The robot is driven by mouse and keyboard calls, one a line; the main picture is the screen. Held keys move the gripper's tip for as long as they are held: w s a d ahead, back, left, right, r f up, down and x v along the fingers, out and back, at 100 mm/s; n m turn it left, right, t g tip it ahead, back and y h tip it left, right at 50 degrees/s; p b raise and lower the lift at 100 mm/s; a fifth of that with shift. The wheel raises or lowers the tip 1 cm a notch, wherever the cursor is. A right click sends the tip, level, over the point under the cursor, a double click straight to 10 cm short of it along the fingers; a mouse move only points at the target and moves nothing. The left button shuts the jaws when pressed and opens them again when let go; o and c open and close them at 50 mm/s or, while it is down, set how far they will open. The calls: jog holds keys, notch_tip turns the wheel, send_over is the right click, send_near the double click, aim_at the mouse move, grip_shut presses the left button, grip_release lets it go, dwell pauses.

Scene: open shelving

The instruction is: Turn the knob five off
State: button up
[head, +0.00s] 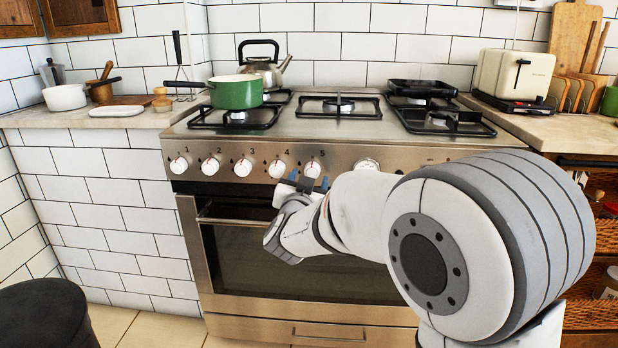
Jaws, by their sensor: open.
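Knob five (312,169) is a white round knob with a red mark, below the number 5 on the stove's steel front panel. I cannot tell its exact turn angle from here. My gripper (308,182) is open, with its blue-grey fingertips just below and in front of knob five. The fingertips overlap the lower edge of the knob in the head view, and I cannot tell whether they touch it. Knob four (277,169) is close by on the left.
More white knobs (210,166) line the panel to the left, and a larger dial (367,165) is to the right. The oven handle (232,221) runs below, partly hidden by my arm. A green pot (236,92) and a kettle (262,66) stand on the stove.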

jog(key=s+p, duration=0.1)
jog(key=s, duration=0.5)
jog(key=shift+s+a+f+p, duration=0.15)
jog(key=shift+s+a+p, duration=0.15)
jog(key=shift+a+p, duration=0.1)
jog(key=s+d+r+n+g+y+p, duration=0.2)
jog(key=d+r+g+y+p, duration=0.1)
jog(key=r+p, duration=0.5)
jog(key=s+d+r+n+g+y+p, duration=0.1)
jog(key=s+d+r+g+y+p, duration=0.1)
jog(key=r+p, duration=0.55)
jog(key=s+d+r+g+h+p, duration=0.1)
jog(key=s+d+r+g+p, duration=0.2)
jog(key=s+d+p, duration=0.2)
jog(key=s+d+r+g+h+p, duration=0.1)
jog(key=s+d+r+g+p, duration=0.3)
jog(key=s+p, duration=0.5)
jog(key=s+d+r+g+h+p, duration=0.1)
jog(key=s+d+r+g+p, duration=0.2)
jog(key=s+d+p, duration=0.3)
jog(key=s+p, duration=0.2)
jog(key=shift+s+r+n+g, duration=0.3)
jog(key=shift+s+r, duration=0.05)
jog(key=shift+r, duration=0.05)
